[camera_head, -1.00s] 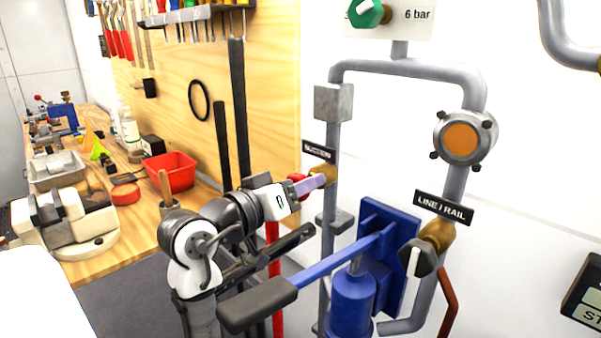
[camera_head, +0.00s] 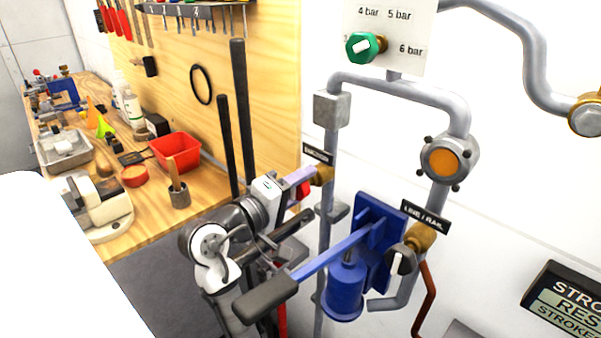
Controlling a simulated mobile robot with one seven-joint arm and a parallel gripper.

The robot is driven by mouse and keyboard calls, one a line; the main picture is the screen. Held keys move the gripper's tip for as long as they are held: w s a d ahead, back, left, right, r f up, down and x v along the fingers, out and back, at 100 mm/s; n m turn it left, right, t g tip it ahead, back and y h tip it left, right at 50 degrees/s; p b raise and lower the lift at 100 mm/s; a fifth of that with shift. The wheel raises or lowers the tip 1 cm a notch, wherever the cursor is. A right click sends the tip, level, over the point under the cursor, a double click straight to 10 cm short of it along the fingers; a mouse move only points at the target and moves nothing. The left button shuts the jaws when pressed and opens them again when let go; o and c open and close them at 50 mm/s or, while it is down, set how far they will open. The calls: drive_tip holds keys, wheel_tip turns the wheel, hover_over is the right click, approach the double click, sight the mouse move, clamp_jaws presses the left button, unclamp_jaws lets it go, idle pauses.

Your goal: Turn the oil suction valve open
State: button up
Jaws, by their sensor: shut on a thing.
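The suction valve (camera_head: 323,174) is a brass body on the grey vertical pipe, just below a black label (camera_head: 317,154) that appears to read SUCTION. Its red handle (camera_head: 304,190) shows below and beside the pale violet fingers. My gripper (camera_head: 300,177) reaches it from the left and is shut on the handle. The fingers cover part of the handle, so its exact angle is hard to tell.
A blue hand pump (camera_head: 346,290) with a black-gripped lever (camera_head: 265,298) stands in front, close to my arm. The LINE / RAIL valve (camera_head: 403,260) is at right. A green knob (camera_head: 362,47) sits above. A workbench (camera_head: 130,232) is at left.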

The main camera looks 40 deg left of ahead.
drive_tip(key=shift+n+p, duration=0.35)
drive_tip(key=shift+n, duration=0.15)
drive_tip(key=o, duration=1)
drive_tip(key=shift+o, duration=1.4)
drive_tip(key=r, duration=0.5)
drive_tip(key=a+r+b, duration=0.1)
drive_tip(key=r, duration=0.2)
drive_tip(key=shift+w+r, duration=0.1)
drive_tip(key=shift+w, duration=0.05)
drive_tip(key=r, duration=0.1)
drive_tip(key=d+r, duration=0.2)
drive_tip(key=shift+s+r, duration=0.25)
drive_tip(key=shift+r, duration=0.15)
drive_tip(key=shift+c, duration=1.4)
wheel_tip(320, 180, up, 8)
drive_tip(key=a+b, duration=0.1)
